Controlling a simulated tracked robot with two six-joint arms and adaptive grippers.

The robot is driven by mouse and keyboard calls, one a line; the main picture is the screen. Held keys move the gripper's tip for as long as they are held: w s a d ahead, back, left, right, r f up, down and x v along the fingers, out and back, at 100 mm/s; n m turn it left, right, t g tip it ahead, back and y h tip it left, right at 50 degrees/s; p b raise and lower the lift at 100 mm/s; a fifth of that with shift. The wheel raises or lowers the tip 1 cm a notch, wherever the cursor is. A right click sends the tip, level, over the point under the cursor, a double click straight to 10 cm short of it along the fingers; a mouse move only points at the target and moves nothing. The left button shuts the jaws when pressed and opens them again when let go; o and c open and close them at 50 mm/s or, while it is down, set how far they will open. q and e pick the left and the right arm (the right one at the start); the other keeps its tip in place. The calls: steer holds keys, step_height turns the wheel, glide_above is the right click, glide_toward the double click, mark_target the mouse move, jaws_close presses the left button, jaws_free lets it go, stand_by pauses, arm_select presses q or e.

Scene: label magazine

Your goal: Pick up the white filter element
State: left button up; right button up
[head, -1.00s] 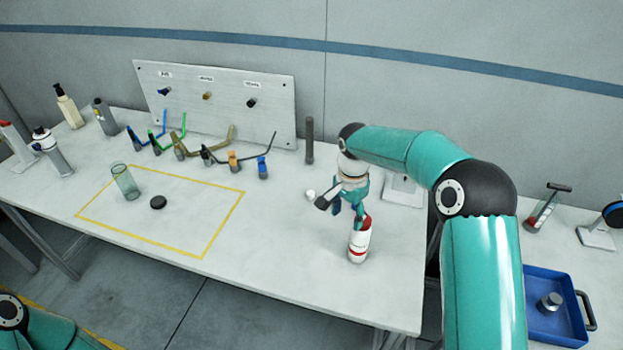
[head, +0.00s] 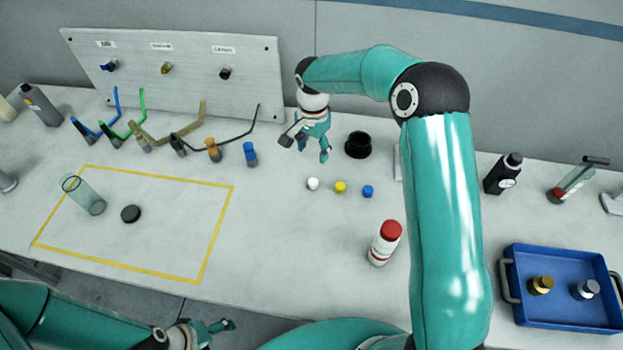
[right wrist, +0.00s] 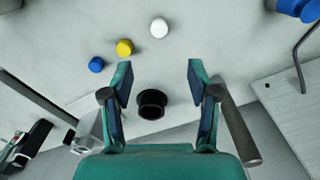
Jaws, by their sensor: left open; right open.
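The white filter element (head: 313,184) is a small white piece on the table, beside a yellow one (head: 340,187) and a blue one (head: 368,191). In the right wrist view the white element (right wrist: 159,28) lies beyond my fingertips, roughly in line with the gap between them. My right gripper (head: 305,150) is open and empty, above the table just behind the white element in the head view; its spread fingers (right wrist: 160,75) also show in the wrist view. My left gripper (head: 215,328) is open and empty at the bottom, in front of the table.
A black cup (head: 358,145) stands close to the right gripper. A clear tube (head: 86,197) and black disc (head: 130,213) lie inside the yellow outline. A blue tray (head: 560,322) is at right.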

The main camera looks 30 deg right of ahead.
steer(key=b, duration=0.2)
glide_above(313, 182)
steer(key=f, duration=0.8)
steer(key=shift+w+f, duration=0.2)
steer(key=shift+f, duration=0.1)
steer(key=shift+s+f+b, duration=0.2)
steer(key=shift+f+b, duration=0.55)
steer(key=shift+f, duration=1.9)
steer(key=shift+c, duration=0.2)
steer(key=shift+r, duration=0.1)
steer(key=c, duration=0.9)
